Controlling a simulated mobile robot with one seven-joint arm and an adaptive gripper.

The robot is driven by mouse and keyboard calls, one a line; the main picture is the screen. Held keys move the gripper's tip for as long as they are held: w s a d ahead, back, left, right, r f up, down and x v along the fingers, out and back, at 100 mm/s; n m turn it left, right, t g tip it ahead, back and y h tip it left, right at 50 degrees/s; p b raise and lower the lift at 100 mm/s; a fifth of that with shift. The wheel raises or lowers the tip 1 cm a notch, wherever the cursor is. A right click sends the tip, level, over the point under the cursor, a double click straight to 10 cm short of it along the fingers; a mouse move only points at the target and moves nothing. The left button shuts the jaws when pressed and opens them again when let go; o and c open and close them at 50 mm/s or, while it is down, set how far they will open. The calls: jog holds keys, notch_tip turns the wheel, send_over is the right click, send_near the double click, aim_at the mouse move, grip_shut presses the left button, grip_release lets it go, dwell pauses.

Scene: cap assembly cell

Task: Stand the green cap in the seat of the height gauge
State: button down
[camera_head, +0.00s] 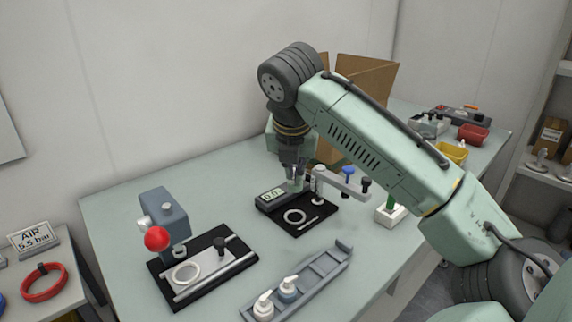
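The height gauge has a black base (316,224), a pale ring-shaped seat (294,216), a display (271,197) reading about 0.0, and a post with a grey side arm (343,180). My gripper (296,178) points down just behind the seat, beside the display and post. A small pale green piece, apparently the green cap (297,186), shows between its fingertips, above the base. The fingers look shut on it, though they are small and dark here. The seat looks empty. The cap's lower end is hard to make out.
A press with a red ball handle (157,239) stands at left. A white block with a green post (391,212) is right of the gauge. A cardboard box (362,85) stands behind.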

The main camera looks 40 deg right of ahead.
aim_at(295, 191)
jog(key=f+b, duration=0.3)
jog(key=b, duration=0.1)
jog(key=shift+s+f, duration=0.2)
jog(key=shift+f, duration=0.15)
jog(key=shift+w+f, duration=0.1)
jog(key=shift+f, duration=1.3)
jog(key=shift+f, duration=0.15)
jog(key=shift+f, duration=0.3)
jog(key=shift+f, duration=0.15)
jog(key=c, duration=1.7)
grip_release()
